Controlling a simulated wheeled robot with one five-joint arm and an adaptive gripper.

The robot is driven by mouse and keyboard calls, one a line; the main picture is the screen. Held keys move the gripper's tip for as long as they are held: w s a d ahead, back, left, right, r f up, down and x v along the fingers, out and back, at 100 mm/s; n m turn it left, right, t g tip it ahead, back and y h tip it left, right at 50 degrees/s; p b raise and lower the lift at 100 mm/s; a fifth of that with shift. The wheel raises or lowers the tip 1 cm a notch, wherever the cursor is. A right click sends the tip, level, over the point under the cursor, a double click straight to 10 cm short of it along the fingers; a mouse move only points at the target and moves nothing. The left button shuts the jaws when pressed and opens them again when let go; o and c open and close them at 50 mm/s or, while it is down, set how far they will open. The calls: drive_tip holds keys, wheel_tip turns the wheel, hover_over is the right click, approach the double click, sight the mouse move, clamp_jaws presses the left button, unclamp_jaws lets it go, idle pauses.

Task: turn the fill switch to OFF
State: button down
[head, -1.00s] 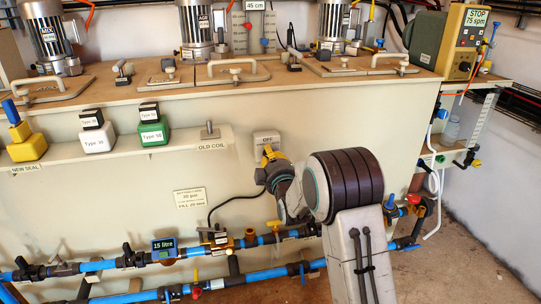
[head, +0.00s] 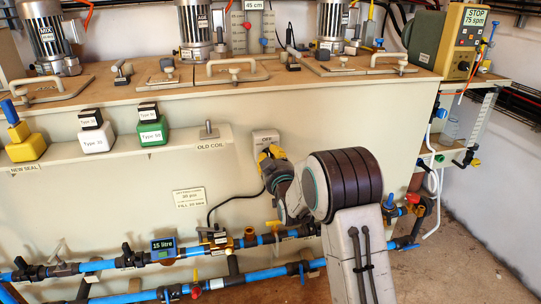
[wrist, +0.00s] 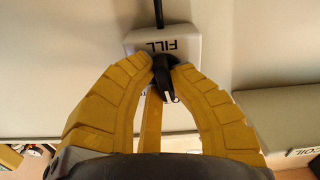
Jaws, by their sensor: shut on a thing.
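The fill switch is a light grey box (head: 265,138) on the front wall of the tank, with OFF readable at its top in the head view. In the wrist view the box (wrist: 150,40) appears upside down, with the word FILL, and a cable runs from it. Its black knob (wrist: 163,72) sits between the yellow fingertips of my gripper (wrist: 165,66), which touch it from both sides. The knob has a pale mark and looks slightly tilted. In the head view my gripper (head: 270,156) covers the knob and the lower part of the box.
A shelf (head: 205,145) marked OLD COIL juts out left of the switch. Blue pipes (head: 100,266) with valves run below. A label plate (head: 189,198) is on the wall at lower left. The wall around the box is mostly free.

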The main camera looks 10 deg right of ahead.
drive_tip(key=shift+a+r+m, duration=0.1)
drive_tip(key=shift+r+m, duration=0.05)
drive_tip(key=shift+m, duration=0.45)
drive_tip(key=c, duration=1.1)
unclamp_jaws()
drive_tip(key=shift+w, duration=0.1)
drive_tip(key=shift+f, duration=0.2)
drive_tip(key=shift+s, duration=6.05)
